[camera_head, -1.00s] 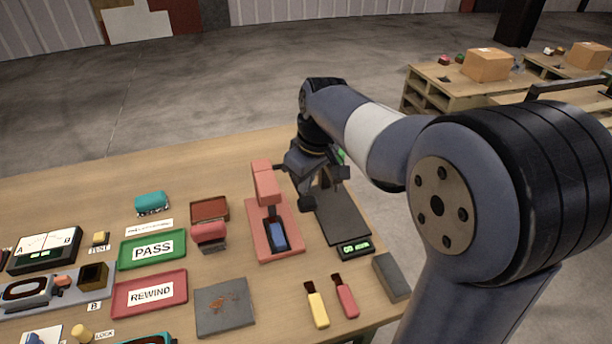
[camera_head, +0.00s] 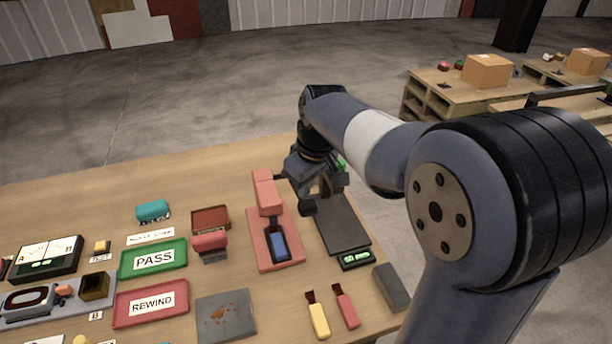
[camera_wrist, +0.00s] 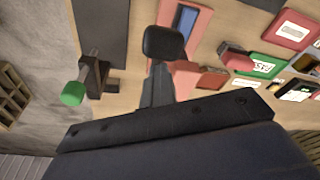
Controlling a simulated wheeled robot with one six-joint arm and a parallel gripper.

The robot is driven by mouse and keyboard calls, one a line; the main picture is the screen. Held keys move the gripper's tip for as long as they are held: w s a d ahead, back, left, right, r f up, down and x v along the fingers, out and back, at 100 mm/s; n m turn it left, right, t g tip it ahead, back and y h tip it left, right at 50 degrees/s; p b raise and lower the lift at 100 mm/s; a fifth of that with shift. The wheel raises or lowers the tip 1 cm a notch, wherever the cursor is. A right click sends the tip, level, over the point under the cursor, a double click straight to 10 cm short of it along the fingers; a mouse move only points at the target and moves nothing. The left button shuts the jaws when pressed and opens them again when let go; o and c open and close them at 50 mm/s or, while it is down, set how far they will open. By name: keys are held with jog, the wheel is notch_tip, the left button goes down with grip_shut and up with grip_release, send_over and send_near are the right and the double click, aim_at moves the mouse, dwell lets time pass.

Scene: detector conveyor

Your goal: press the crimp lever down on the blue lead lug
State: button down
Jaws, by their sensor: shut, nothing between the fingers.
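The crimp press is a salmon-pink base (camera_head: 284,254) with a pink lever arm (camera_head: 266,192) at its far end. The arm stands raised above the base, with a dark part under it. The blue lead lug (camera_head: 278,245) lies in a dark slot on the base, near end. In the wrist view, the blue lug (camera_wrist: 186,18) and pink base (camera_wrist: 205,18) show beyond the fingers, and part of the lever is hidden behind them. My gripper (camera_head: 309,206) is just right of the lever, shut and empty. Its dark fingertip (camera_wrist: 163,43) appears in the wrist view. I cannot tell whether it touches the press.
A dark scale-like plate (camera_head: 342,225) with a green display lies right of the press. A green-capped post (camera_wrist: 73,93) stands beside it. A red stamp (camera_head: 210,243), PASS tray (camera_head: 125,272) and REWIND tray (camera_head: 120,317) lie left. Yellow (camera_head: 319,320) and red (camera_head: 348,311) tools lie in front.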

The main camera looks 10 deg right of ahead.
notch_tip(320, 180, up, 4)
jog(key=p, duration=0.3)
jog(key=shift+w+f, duration=0.15)
jog(key=shift+f, duration=0.05)
jog(key=shift+w+r+p, duration=0.15)
jog(key=shift+r+p, duration=0.55)
jog(key=shift+r, duration=0.15)
jog(key=shift+s+d+r+p, duration=0.1)
jog(key=shift+s+r+p, duration=0.3)
jog(key=shift+r, duration=0.2)
jog(key=shift+s+d+r+p, duration=0.1)
jog(key=shift+s+r+p, duration=0.2)
jog(key=shift+r, duration=0.3)
jog(key=shift+a, duration=0.1)
jog(key=shift+s, duration=0.1)
